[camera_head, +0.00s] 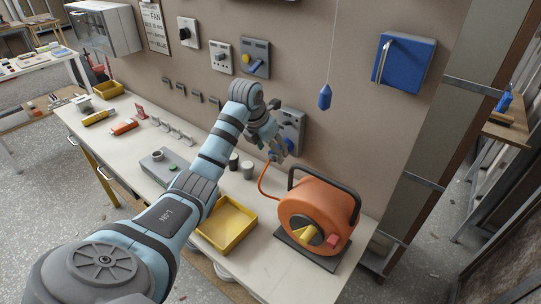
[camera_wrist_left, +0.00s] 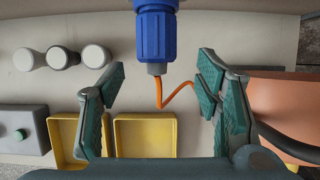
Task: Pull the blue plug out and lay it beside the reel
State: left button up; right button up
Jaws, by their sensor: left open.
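The blue plug (camera_wrist_left: 156,36) sits at the top middle of the left wrist view, with an orange cable (camera_wrist_left: 168,96) leaving its grey end. In the head view it is mostly hidden by my gripper, at the lower part of a grey wall socket (camera_head: 293,122). The orange reel (camera_head: 305,203) stands on the bench on a dark base, to the right of the gripper. My left gripper (camera_head: 280,150) is open. In the left wrist view its fingers (camera_wrist_left: 162,68) lie on either side of the plug's cable end, with gaps to both sides. My right gripper is not in view.
A yellow tray (camera_head: 226,228) lies left of the reel. A grey box with a green button (camera_head: 158,166) and dark and pale cylinders (camera_head: 247,168) stand behind it. A blue pull-cord handle (camera_head: 325,97) hangs above the reel. Bare bench shows in front of the reel (camera_head: 275,272).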

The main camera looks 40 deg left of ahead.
aim_at(273, 154)
pick_arm(q)
jog(key=x, duration=0.3)
jog(key=shift+w+a+f, duration=0.1)
jog(key=shift+w, duration=0.35)
jog(key=shift+w+a+f, duration=0.1)
jog(key=shift+f, duration=0.1)
jog(key=shift+s+r, duration=0.15)
jog(key=shift+s, duration=0.3)
jog(key=shift+c, duration=0.8)
jog(key=shift+r, duration=0.1)
jog(key=c, duration=1)
jog(key=o, duration=0.5)
jog(key=shift+c, duration=0.2)
jog(key=c, duration=0.7)
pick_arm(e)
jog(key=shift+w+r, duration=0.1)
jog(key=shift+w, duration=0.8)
